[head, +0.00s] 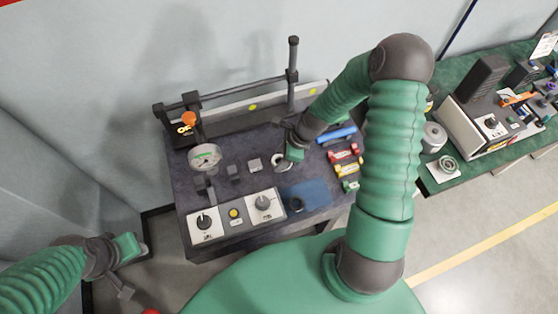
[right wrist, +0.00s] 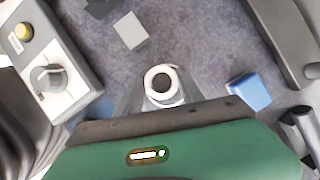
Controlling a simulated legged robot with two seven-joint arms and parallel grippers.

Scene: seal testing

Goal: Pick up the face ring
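A pale ring with a dark centre (head: 281,163), which I take to be the face ring, is on the dark bench top near its middle. In the right wrist view the ring (right wrist: 161,85) is seen from above. My right gripper (head: 284,158) points down over it. In the wrist view the fingers of my right gripper (right wrist: 162,95) stand apart, one on each side of the ring; whether they touch it I cannot tell. My left gripper (head: 137,270) is open and empty, left of the bench and away from it.
A dark ring (head: 297,204) lies on a blue mat (head: 316,193). Blue (head: 337,135), red (head: 344,155) and yellow (head: 347,170) items are at the right. A grey block (right wrist: 130,30) lies near the pale ring.

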